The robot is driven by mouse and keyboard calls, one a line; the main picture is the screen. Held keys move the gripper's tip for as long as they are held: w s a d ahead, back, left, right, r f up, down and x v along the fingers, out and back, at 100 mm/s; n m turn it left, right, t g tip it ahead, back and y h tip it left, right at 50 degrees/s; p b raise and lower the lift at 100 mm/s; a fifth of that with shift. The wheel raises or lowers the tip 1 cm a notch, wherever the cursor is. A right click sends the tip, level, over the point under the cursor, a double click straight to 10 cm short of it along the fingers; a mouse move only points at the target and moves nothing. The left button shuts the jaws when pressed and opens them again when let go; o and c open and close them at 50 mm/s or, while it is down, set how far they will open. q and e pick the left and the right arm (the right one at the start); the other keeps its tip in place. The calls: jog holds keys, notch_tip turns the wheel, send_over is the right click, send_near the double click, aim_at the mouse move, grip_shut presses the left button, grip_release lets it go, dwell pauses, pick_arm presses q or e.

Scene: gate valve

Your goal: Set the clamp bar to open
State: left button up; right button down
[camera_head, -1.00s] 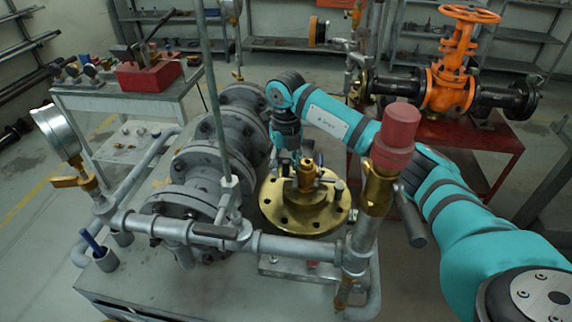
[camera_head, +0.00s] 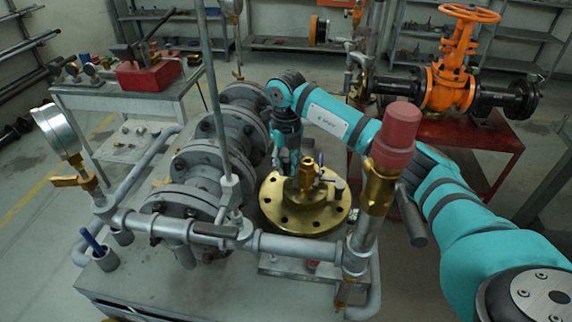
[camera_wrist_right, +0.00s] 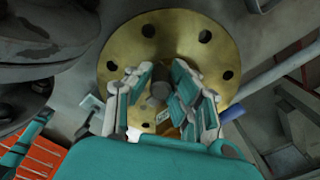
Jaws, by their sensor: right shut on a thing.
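A round brass flange (camera_head: 279,212) with bolt holes lies flat, with a brass fitting (camera_head: 307,176) standing at its middle. A small bar with a grey end (camera_head: 338,186), apparently the clamp bar, sticks out to the right of the fitting. My right gripper (camera_head: 294,162) comes down just behind and left of the fitting, which hides part of the fingers. In the right wrist view, my right gripper (camera_wrist_right: 162,90) is shut around a dark grey round piece (camera_wrist_right: 160,89), apparently part of the clamp bar, over the flange (camera_wrist_right: 188,35). My left gripper is not in view.
Grey flanged pipework (camera_head: 205,165) stands close on the left. A horizontal pipe (camera_head: 290,245) crosses in front, and an upright pipe with a red cap (camera_head: 397,135) rises at the right. An orange valve (camera_head: 450,85) sits on a red table behind.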

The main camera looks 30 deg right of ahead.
jog(key=shift+w+d+r+m, duration=0.1)
jog(key=shift+w+d+m, duration=0.5)
jog(key=shift+d+m, duration=0.1)
jog(key=w+d+m, duration=0.1)
jog(key=d+m, duration=0.1)
jog(key=d, duration=0.1)
jog(key=d+m+p, duration=0.1)
jog(key=d+m, duration=0.1)
jog(key=m, duration=0.1)
jog(key=w+d+m, duration=0.1)
jog(key=d+m, duration=0.1)
jog(key=d, duration=0.1)
jog(key=shift+w+d, duration=0.3)
jog(key=shift+s+d+m+p, duration=0.15)
jog(key=shift+d+m+p, duration=0.4)
jog(key=shift+d+m, duration=0.8)
jog(key=c, duration=1.2)
grip_release()
notch_tip(320, 180, up, 12)
